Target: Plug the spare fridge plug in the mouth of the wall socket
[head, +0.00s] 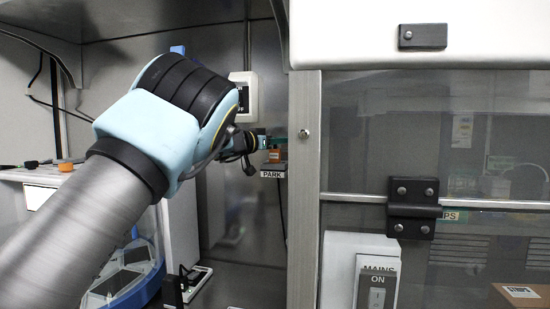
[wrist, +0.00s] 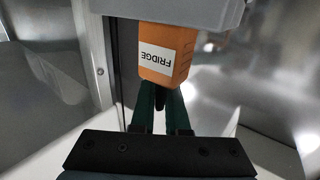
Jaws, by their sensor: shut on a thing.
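The orange fridge plug (wrist: 170,55) carries a white label reading FRIDGE, upside down in the wrist view. My gripper (wrist: 161,98) is shut on its near end with two dark green fingers. The plug's other end meets a grey block (wrist: 190,10); how deep it sits there is hidden. In the head view the plug (head: 277,155) is a small orange patch at my gripper (head: 269,142), just above a shelf labelled PARK (head: 272,174). A white-framed box with a dark face (head: 252,96) is on the back wall, partly behind my arm; I cannot tell whether it is the wall socket.
A metal post (head: 304,200) stands close right of the gripper, beside a glazed cabinet front (head: 450,150). A white MAINS switch box (head: 372,275) is low in the middle. A blue-edged rack (head: 125,280) sits below my arm. A side shelf (head: 35,175) holds small items.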

